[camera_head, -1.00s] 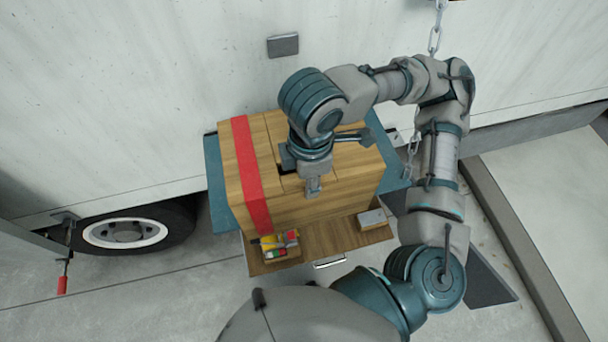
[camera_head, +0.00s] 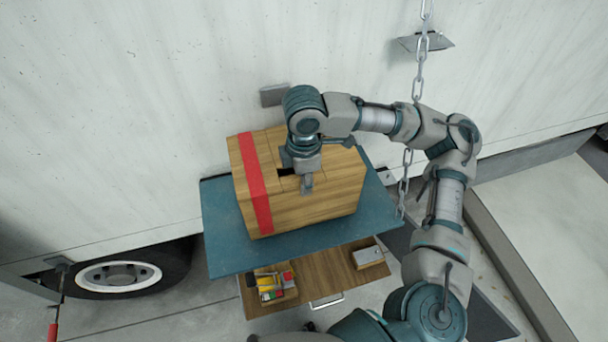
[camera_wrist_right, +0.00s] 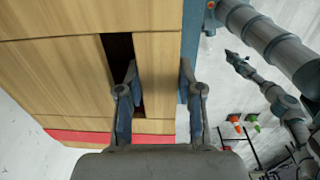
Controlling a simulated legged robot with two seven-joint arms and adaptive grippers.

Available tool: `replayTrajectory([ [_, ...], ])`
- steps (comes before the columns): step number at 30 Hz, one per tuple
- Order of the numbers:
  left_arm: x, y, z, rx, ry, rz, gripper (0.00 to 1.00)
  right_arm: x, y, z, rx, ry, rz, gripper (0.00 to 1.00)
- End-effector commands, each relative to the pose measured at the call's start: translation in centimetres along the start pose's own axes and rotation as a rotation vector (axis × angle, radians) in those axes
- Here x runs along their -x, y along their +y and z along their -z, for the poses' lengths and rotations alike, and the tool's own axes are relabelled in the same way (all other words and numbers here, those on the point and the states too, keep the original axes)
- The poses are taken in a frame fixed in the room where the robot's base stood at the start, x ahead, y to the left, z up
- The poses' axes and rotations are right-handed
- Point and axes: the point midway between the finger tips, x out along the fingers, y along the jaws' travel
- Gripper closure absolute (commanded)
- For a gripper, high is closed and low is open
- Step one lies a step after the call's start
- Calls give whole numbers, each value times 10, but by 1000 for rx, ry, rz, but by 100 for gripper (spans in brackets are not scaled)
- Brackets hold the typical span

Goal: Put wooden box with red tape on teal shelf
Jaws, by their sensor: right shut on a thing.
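The wooden box (camera_head: 325,200) with a vertical band of red tape (camera_head: 256,187) is over the teal shelf (camera_head: 225,246) in the head view. Whether its underside touches the shelf cannot be told from above. My right gripper (camera_head: 306,183) is at the box's top front edge, with one finger in the dark slot and one outside the front face. In the right wrist view the gripper (camera_wrist_right: 157,85) is shut on the box's front board (camera_wrist_right: 155,70), between slot and edge. My left gripper is not in view.
A lower wooden drawer (camera_head: 325,275) holds a small bin of colourful items (camera_head: 272,286) and a grey-topped block (camera_head: 368,256). A chain (camera_head: 404,185) hangs at the shelf's right. The white truck wall (camera_head: 130,120) stands behind; a wheel (camera_head: 118,276) is at left.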

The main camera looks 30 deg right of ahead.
Motion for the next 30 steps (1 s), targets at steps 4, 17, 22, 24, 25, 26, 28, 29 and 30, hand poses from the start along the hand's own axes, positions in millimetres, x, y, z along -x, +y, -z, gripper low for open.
replayTrajectory([
  [4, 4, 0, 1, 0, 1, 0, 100, -13, 1, -1, -3, 4, -8, 100],
  [17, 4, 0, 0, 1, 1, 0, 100, -21, 0, -2, -2, 1, 3, 39],
  [22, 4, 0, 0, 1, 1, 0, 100, -21, 1, -2, -2, 1, 3, 39],
  [24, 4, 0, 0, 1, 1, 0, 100, -20, 1, -2, -2, 1, 3, 39],
  [25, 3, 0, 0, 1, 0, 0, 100, -19, 1, -2, -2, 2, 2, 39],
  [26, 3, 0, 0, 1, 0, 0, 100, -17, 1, -1, -2, 3, 1, 39],
  [28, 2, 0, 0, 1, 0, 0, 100, -9, 2, -1, -3, 3, 0, 39],
  [29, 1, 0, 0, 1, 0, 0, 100, -4, 2, -1, -3, 3, 0, 39],
  [30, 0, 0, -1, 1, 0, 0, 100, 4, 1, -1, -2, 4, -2, 39],
])
